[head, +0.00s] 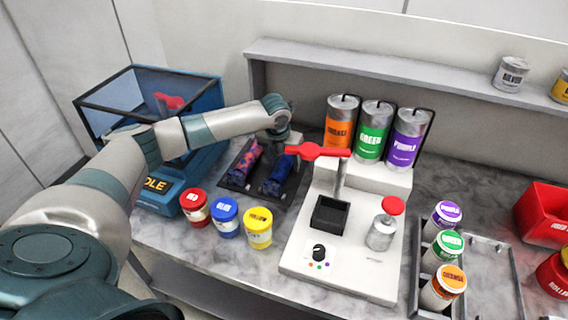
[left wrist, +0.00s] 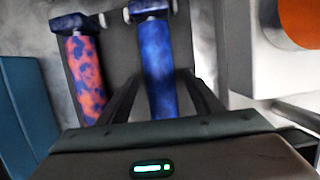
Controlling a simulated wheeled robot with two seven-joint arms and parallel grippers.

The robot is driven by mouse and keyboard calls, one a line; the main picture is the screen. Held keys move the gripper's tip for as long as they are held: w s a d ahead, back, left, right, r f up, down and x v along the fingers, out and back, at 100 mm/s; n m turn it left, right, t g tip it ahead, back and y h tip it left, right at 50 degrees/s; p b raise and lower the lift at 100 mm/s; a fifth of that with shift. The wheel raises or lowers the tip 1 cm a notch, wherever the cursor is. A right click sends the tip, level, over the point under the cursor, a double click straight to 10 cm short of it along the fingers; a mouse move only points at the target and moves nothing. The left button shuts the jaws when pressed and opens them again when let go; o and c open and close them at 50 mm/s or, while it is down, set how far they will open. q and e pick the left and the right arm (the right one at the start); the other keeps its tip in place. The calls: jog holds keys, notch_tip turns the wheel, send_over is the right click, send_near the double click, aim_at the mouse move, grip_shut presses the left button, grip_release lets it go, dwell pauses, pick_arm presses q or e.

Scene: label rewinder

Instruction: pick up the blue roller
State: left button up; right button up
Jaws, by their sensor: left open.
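The blue roller (head: 278,178) lies on a dark tray (head: 235,184) behind the small paint jars. In the left wrist view the blue roller (left wrist: 158,62) runs up the middle of the picture. A red-and-blue patterned roller (head: 246,158) lies to its left on the same tray and also shows in the left wrist view (left wrist: 85,75). My left gripper (left wrist: 160,88) is open, with one finger on each side of the blue roller's sleeve. I cannot tell whether the fingers touch it. In the head view the left gripper is just above the blue roller's far end. My right gripper is not in view.
A white machine (head: 340,260) with a red lever (head: 318,151) stands close to the right of the rollers. Red (head: 195,208), blue (head: 225,217) and yellow (head: 258,228) jars stand in front. A blue glass-topped box (head: 205,105) is at left. Orange, green and purple cans stand behind the machine.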

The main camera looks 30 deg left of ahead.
aim_at(283, 162)
pick_arm(q)
jog(key=shift+f, duration=0.1)
jog(key=shift+c, duration=0.3)
grip_shut()
jog(key=shift+w, duration=0.1)
jog(key=shift+r+b, duration=0.3)
jog(key=shift+r, duration=0.3)
notch_tip(283, 162, up, 8)
jog(key=b, duration=0.2)
jog(key=shift+b, duration=0.4)
jog(key=shift+r, duration=0.5)
